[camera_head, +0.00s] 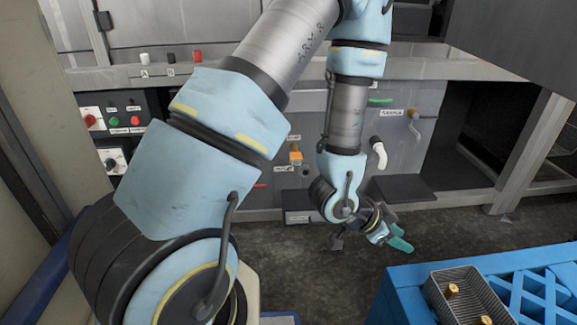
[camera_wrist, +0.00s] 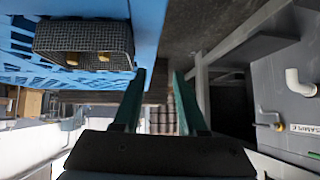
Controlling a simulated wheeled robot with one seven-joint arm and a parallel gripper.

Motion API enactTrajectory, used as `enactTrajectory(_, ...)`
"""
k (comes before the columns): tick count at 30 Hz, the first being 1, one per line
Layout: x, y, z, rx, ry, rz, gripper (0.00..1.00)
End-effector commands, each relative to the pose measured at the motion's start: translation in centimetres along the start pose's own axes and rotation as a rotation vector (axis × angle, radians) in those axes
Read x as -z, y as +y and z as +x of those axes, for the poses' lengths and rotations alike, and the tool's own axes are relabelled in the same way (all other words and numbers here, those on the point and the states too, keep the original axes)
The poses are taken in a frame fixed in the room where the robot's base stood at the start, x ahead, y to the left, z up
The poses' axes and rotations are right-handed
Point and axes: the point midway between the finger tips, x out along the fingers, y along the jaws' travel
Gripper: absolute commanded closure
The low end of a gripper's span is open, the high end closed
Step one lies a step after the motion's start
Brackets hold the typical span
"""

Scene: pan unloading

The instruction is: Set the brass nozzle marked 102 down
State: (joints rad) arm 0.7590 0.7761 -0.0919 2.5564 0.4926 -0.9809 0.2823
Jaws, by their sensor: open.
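Two brass nozzles (camera_head: 452,290) stand in a grey mesh tray at the lower right of the head view. They also show in the wrist view (camera_wrist: 72,58), at the tray's edge. No number can be read on either, so I cannot tell which is 102. My gripper (camera_head: 399,237) is left of the tray, apart from it, over the dark floor. In the wrist view its two green fingers (camera_wrist: 158,72) are spread with nothing between them. No nozzle is in the gripper.
The mesh tray (camera_head: 437,298) sits on a blue crate (camera_head: 400,290) with a lattice top. The floor between is clear.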

Motion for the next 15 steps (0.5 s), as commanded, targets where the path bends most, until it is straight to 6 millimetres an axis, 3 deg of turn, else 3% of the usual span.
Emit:
enactTrajectory(1,-0.7,-4.5,-2.3,0.100,-0.074,-0.064,0.58)
enactTrajectory(3,-2.7,-9.2,-5.9,0.213,-0.190,-0.177,0.58)
enactTrajectory(6,-5.8,-14.0,-12.2,0.360,-0.339,-0.378,0.58)
enactTrajectory(10,-9.3,-16.6,-21.3,0.514,-0.489,-0.688,0.58)
enactTrajectory(12,-10.6,-16.4,-25.6,0.568,-0.544,-0.854,0.58)
enactTrajectory(15,-11.7,-15.1,-30.1,0.613,-0.592,-1.056,0.58)
